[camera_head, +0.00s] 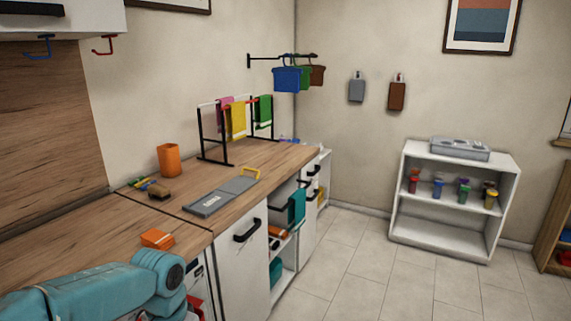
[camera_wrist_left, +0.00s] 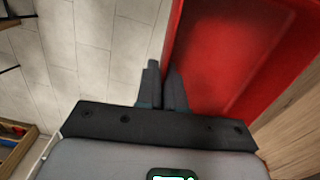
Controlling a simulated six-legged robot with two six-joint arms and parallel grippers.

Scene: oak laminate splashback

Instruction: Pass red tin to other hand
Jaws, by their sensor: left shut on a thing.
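A large red surface, which I take to be the red tin (camera_wrist_left: 235,50), fills the upper right of the left wrist view, very close to the camera. My left gripper (camera_wrist_left: 165,84) has its dark fingers nearly together, shut on the tin's left edge. The rest of the tin runs out of the picture. In the head view only my teal left arm shows at the bottom left; its gripper is out of that picture. My right gripper is in neither view.
The wooden counter (camera_head: 285,158) holds an orange cup (camera_head: 168,160), a grey board (camera_head: 218,197), an orange block (camera_head: 157,238) and a towel rack (camera_head: 200,140). A white shelf (camera_head: 412,226) stands at the right wall. The tiled floor (camera_head: 345,265) between is clear.

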